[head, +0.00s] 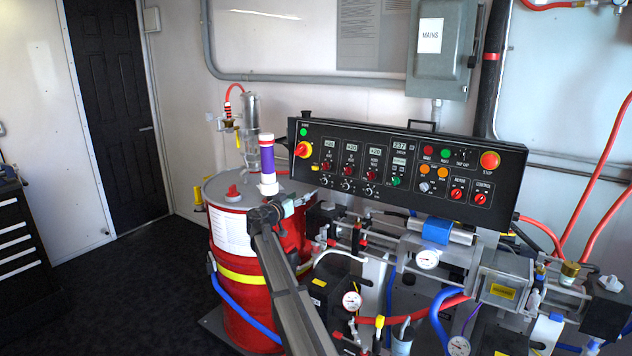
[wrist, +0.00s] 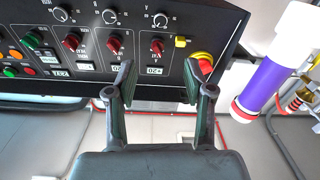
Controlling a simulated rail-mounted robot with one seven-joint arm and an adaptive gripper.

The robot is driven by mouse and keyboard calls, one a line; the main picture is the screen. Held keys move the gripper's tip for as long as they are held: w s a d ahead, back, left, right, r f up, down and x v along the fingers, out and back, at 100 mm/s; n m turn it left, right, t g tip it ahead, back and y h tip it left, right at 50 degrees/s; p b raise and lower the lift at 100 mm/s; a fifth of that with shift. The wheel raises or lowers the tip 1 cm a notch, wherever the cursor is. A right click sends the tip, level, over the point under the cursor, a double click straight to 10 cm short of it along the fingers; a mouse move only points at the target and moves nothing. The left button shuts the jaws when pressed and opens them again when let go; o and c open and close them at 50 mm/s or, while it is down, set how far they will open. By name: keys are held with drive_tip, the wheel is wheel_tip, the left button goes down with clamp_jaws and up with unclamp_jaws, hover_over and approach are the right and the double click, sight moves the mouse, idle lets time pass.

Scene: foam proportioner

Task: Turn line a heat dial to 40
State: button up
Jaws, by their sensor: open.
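The black control panel (head: 400,168) stands above the machine in the head view and appears upside down in the wrist view. The line A heat dial looks to be the leftmost small dial (head: 324,180); it also shows in the wrist view (wrist: 160,20), marked A. Its pointer setting is too small to read. A red knob (wrist: 157,46) and a display (wrist: 155,70) reading about 20 line up with it. My gripper (wrist: 157,78) is open and empty, its fingers on either side of that display, apart from the dial. In the head view the fingers are hard to make out.
A red and yellow rotary switch (wrist: 203,64) sits close to one finger. A white and purple cylinder (head: 267,165) rises over the red drum (head: 237,200), left of the panel. Neighbouring dials (wrist: 109,16) crowd the panel. Hoses and gauges lie below it.

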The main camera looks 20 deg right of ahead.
sight(324, 181)
drive_tip(key=p+x, duration=0.4)
drive_tip(key=x, duration=1.1)
drive_tip(key=shift+w+d, duration=0.2)
drive_tip(key=shift+w, duration=0.05)
drive_tip(key=shift+w+d+p, duration=0.35)
drive_tip(key=shift+d+p, duration=0.05)
drive_tip(key=shift+d, duration=0.25)
clamp_jaws()
